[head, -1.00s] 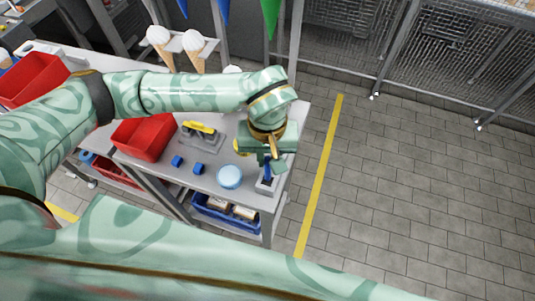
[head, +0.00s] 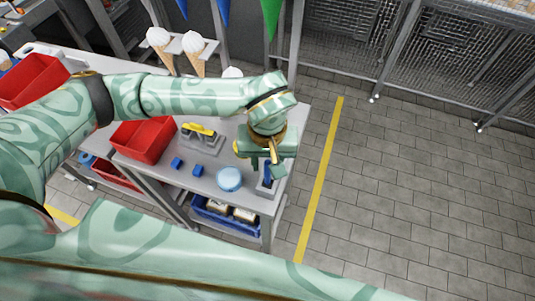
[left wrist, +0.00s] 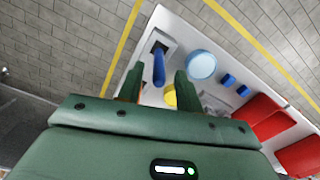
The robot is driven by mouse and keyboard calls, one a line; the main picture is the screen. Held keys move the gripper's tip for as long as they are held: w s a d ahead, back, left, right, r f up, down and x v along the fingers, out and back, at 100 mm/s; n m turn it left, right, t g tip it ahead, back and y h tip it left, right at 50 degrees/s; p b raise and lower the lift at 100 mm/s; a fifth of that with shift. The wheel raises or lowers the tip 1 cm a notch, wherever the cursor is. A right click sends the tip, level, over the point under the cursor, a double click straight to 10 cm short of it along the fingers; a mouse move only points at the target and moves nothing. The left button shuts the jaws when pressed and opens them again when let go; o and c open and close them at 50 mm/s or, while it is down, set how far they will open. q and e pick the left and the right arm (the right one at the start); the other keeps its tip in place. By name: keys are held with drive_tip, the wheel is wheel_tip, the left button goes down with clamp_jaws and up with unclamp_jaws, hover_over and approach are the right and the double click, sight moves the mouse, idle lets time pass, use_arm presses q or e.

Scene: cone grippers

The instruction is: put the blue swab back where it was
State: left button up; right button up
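The blue swab (head: 268,172) stands in a small grey holder (head: 266,190) near the right end of the table. In the left wrist view the swab (left wrist: 159,68) has its far end at the dark opening of the holder (left wrist: 163,43). My left gripper (head: 274,165) is above and beside the swab. In the left wrist view the fingers of the left gripper (left wrist: 157,86) are apart, and the swab shows in the gap between them. Whether they touch it cannot be told. My right gripper is not in view.
A light blue round dish (head: 229,179) is left of the holder, with two small blue blocks (head: 197,169) beyond it. A red bin (head: 146,137) and a grey block with a yellow top (head: 199,130) stand further left. A yellow object (left wrist: 170,97) is near the fingers. The floor to the right is clear.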

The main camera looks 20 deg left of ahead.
use_arm(q)
wheel_tip(320, 180, up, 13)
drive_tip(key=shift+w, duration=0.15)
idle(0.6)
